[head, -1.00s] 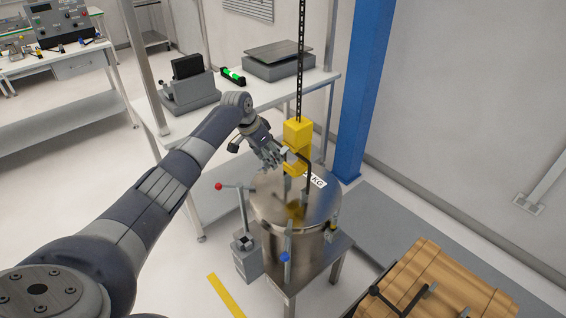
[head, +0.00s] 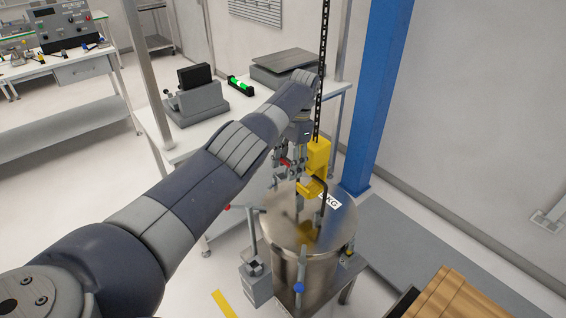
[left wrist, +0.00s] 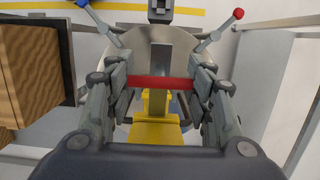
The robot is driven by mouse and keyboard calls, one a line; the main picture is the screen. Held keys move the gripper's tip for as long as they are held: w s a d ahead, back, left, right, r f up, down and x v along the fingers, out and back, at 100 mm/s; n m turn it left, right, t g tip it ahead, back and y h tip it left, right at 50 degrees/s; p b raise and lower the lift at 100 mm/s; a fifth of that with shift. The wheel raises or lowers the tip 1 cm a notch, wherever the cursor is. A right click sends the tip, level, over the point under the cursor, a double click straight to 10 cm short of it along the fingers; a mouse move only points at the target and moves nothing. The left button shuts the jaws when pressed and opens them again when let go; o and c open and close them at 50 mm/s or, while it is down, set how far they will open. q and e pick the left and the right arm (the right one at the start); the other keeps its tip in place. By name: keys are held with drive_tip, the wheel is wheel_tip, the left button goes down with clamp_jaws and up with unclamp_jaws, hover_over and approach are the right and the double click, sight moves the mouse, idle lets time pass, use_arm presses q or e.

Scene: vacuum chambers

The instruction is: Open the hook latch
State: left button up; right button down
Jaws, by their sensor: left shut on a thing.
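The yellow hoist hook block (head: 318,155) hangs on a black chain above the steel chamber. Its yellow hook (head: 311,187) is beside the black lid handle; I cannot tell whether they touch. My left gripper (head: 284,178) is just left of the hook, pointing down. In the left wrist view, a red bar (left wrist: 160,83), which looks like the latch, spans between the two fingers of my left gripper (left wrist: 161,88). The fingers are shut on it, one at each end. Yellow hook parts (left wrist: 155,128) show below the bar. My right gripper is not in view.
The steel chamber (head: 318,268) stands below the hook, with levers around its lid. A blue column (head: 380,95) is behind to the right. A wooden crate (head: 458,300) is at lower right. A bench with equipment (head: 180,145) is behind.

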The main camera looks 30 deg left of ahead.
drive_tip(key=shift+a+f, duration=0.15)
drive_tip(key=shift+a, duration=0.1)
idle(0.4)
use_arm(q)
drive_tip(key=o, duration=1.3)
drive_tip(key=shift+o, duration=1.2)
drive_tip(key=shift+w, duration=0.1)
drive_tip(key=shift+r, duration=0.1)
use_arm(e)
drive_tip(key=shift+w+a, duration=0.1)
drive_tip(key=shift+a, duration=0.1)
use_arm(q)
drive_tip(key=v, duration=0.3)
drive_tip(key=s+v, duration=0.1)
drive_tip(key=v, duration=0.5)
drive_tip(key=shift+s+a+r, duration=0.2)
drive_tip(key=shift+s+r, duration=0.15)
drive_tip(key=shift+r, duration=0.15)
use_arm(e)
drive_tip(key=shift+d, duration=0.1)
use_arm(q)
drive_tip(key=shift+f, duration=0.1)
